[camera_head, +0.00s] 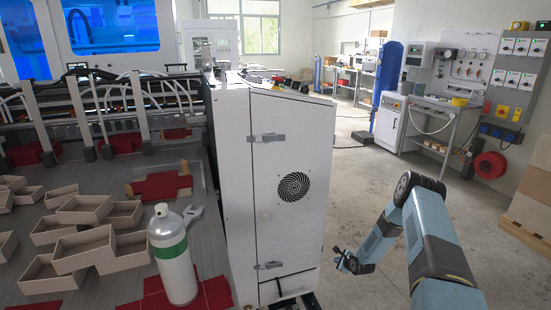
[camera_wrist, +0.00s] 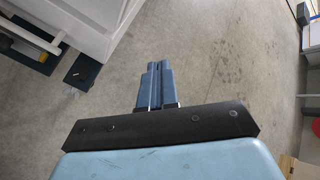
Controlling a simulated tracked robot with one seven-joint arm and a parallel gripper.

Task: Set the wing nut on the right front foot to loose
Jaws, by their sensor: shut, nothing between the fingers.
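My gripper (camera_wrist: 158,66) is shut and empty, its two blue-grey fingers side by side over bare floor in the wrist view. In the head view my gripper (camera_head: 342,260) hangs low to the right of the white cabinet (camera_head: 292,195), apart from it. In the wrist view a dark square foot plate (camera_wrist: 82,72) lies on the floor beside the machine's lower edge, left of my fingers and apart from them. A small pale piece sits at its lower edge; I cannot tell whether it is the wing nut. The wing nut cannot be made out in the head view.
A machine bed (camera_head: 120,285) with cardboard trays, a bottle (camera_head: 173,262) and a wrench (camera_head: 193,214) is at left. A workbench (camera_head: 440,103) and a red hose reel (camera_head: 489,165) stand back right. The floor (camera_head: 365,190) right of the cabinet is mostly clear.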

